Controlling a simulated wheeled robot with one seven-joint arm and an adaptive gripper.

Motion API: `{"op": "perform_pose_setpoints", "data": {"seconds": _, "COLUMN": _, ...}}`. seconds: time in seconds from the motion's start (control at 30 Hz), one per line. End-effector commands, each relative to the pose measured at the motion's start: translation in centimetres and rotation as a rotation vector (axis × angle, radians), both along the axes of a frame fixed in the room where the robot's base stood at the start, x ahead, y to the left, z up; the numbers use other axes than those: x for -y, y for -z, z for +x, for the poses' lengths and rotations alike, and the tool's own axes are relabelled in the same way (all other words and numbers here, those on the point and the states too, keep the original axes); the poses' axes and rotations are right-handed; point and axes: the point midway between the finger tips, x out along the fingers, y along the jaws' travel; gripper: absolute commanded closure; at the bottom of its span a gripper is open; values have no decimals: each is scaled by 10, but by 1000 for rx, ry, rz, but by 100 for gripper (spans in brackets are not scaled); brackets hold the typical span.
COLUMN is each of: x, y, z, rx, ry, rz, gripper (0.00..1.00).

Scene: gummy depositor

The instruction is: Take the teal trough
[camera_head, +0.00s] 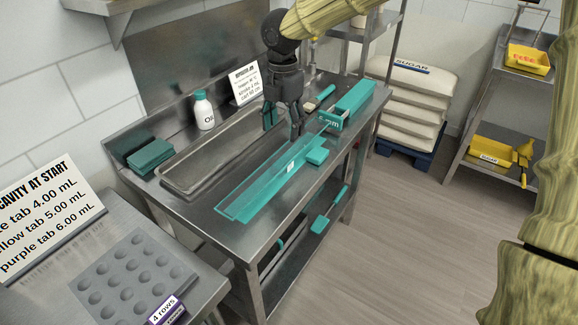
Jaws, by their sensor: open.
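A long, shallow teal trough-like piece (247,200) lies on the steel table, running from the front left toward the back right. It has a small white label and a teal tab (317,156) on its right side. A teal box-shaped piece (352,100) with a "mm" label lies at the table's back right; I cannot tell for certain which of the two is the trough. My gripper (283,124) points down, open and empty, above the right end of the metal tray. It is left of the box-shaped piece and beyond the long piece's middle; its height is hard to judge.
A long metal tray (181,184) lies left of the teal pieces. A white bottle (204,110), teal blocks (150,156) and a sign (246,84) stand along the back. A teal-handled tool (329,210) is on the lower shelf. A grey mould (132,279) sits front left.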

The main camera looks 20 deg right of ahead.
Motion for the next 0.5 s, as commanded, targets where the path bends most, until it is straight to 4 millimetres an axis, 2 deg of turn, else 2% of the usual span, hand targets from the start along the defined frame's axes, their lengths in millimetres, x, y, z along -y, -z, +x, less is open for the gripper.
{"op": "perform_pose_setpoints", "data": {"seconds": 0.3, "x": 4, "y": 41, "z": -2, "rx": -2, "ry": 4, "rz": -2, "gripper": 39}}
{"op": "perform_pose_setpoints", "data": {"seconds": 0.5, "x": 3, "y": 53, "z": -2, "rx": -2, "ry": 2, "rz": -1, "gripper": 39}}
